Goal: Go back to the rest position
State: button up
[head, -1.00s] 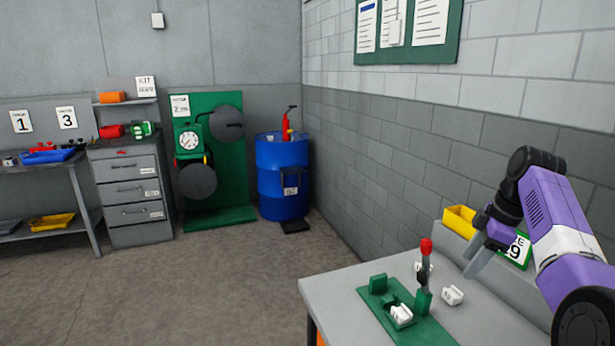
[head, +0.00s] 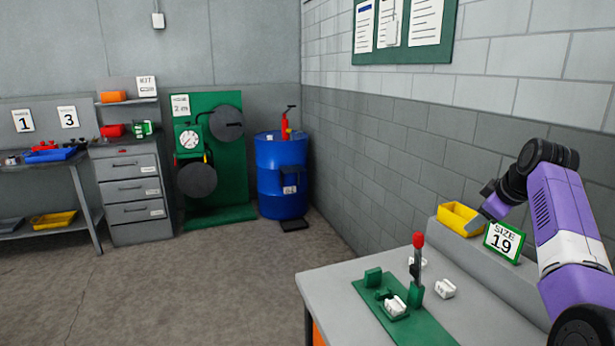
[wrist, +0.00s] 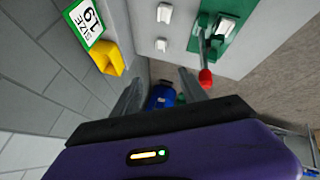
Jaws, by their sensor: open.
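My gripper (wrist: 160,98) is open and empty in the wrist view, with its two grey fingers apart and nothing between them but the far floor and the blue drum. In the head view my gripper (head: 480,215) is at the right, raised above the bench (head: 335,290) near the yellow bin and the size 19 sign. My purple and white arm reaches up from the lower right and bends at a black joint. The gripper touches no object that I can make out.
The bench holds a green crimper with a red-knobbed lever (head: 418,242) and small white blocks (head: 445,289). A yellow bin (head: 460,220) and size 19 sign (head: 503,242) stand on the back ledge. A blue drum (head: 282,180) is beyond. The floor left is clear.

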notch_tip(320, 180, down, 9)
jog(key=s+d+m+t+h, duration=0.1)
jog(key=s+m+t+h, duration=0.1)
jog(key=m+t+h, duration=0.3)
jog(key=s+a+f+m+t, duration=0.15)
jog(key=s+a+f, duration=0.25)
jog(key=s, duration=0.4)
jog(key=s+a+f+m+t, duration=0.1)
jog(key=s+a+f+t, duration=0.25)
jog(key=s, duration=0.45)
jog(key=s+a+g+y, duration=0.1)
jog(key=s+a, duration=0.4)
jog(key=s, duration=1)
jog(key=s+a+g+y, duration=0.1)
jog(key=s+a, duration=0.5)
jog(key=s, duration=1)
jog(key=s+a+y, duration=0.3)
jog(key=s+a, duration=0.2)
jog(key=s, duration=1)
jog(key=shift+s+a+f+g, duration=0.15)
jog(key=shift+s+f+g, duration=0.15)
jog(key=shift+g, duration=0.1)
